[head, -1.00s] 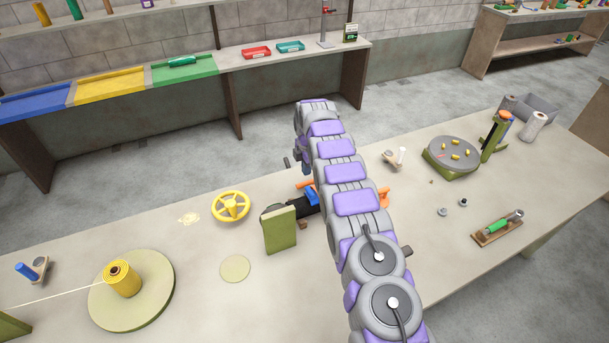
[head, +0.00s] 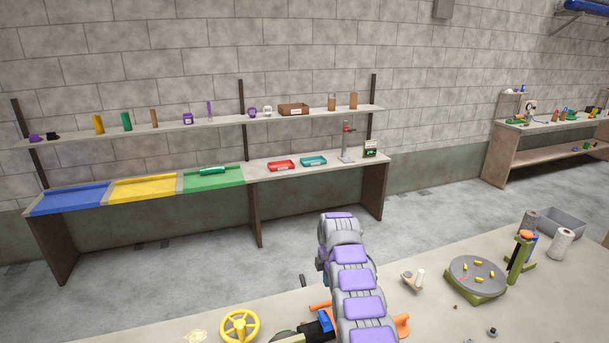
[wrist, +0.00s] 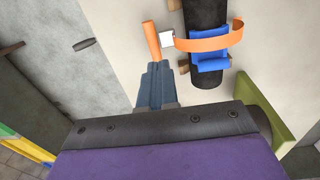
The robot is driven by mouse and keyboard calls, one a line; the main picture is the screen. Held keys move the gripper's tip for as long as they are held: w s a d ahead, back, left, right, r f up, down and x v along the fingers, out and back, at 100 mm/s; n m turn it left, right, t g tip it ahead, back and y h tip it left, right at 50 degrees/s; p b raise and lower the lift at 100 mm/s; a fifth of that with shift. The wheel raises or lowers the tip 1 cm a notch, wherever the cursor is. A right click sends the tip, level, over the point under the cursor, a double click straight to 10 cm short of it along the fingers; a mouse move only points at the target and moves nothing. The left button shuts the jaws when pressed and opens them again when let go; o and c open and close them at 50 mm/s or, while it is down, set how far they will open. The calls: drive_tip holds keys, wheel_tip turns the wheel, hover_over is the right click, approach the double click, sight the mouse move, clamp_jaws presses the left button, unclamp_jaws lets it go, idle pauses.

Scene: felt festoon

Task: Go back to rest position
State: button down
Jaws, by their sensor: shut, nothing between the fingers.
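My arm (head: 355,281), grey with purple pads, reaches over the near bench and bends down at its far end. My gripper (wrist: 157,72) shows in the wrist view with its blue-grey fingers together and nothing between them. Just beyond the fingertips is an orange handle (wrist: 151,40) on a device with a black cylinder (wrist: 205,72), a blue clamp block (wrist: 208,50) and a curved orange band (wrist: 226,40). Whether the fingertips touch the handle I cannot tell. In the head view my arm partly hides this device.
The near bench (head: 430,305) carries a yellow handwheel (head: 239,327), a grey turntable (head: 478,273) with yellow pieces and a grey bin (head: 563,221). A wall bench with blue (head: 70,199), yellow and green trays stands across open floor (head: 170,268).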

drive_tip(key=s+r+m+b, duration=0.2)
drive_tip(key=s+r+m, duration=0.3)
drive_tip(key=s+r, duration=0.5)
drive_tip(key=s+d+r+m+g+b, duration=0.1)
drive_tip(key=s+r+m, duration=0.2)
drive_tip(key=s+r, duration=0.3)
drive_tip(key=s+d+r+m, duration=0.2)
drive_tip(key=s+r+m, duration=0.1)
drive_tip(key=s, duration=0.5)
drive_tip(key=s+f+m+b, duration=0.1)
drive_tip(key=s+m, duration=0.2)
drive_tip(key=s, duration=0.9)
drive_tip(key=s+d+f+m+g+b, duration=0.1)
drive_tip(key=s+f+m, duration=0.1)
drive_tip(key=s, duration=1)
drive_tip(key=s+f+m+b, duration=0.1)
drive_tip(key=s+m, duration=0.4)
drive_tip(key=s, duration=0.7)
drive_tip(key=shift+s+d+f, duration=0.25)
drive_tip(key=shift+f, duration=0.15)
drive_tip(key=shift+a, duration=0.35)
drive_tip(key=shift+d, duration=0.2)
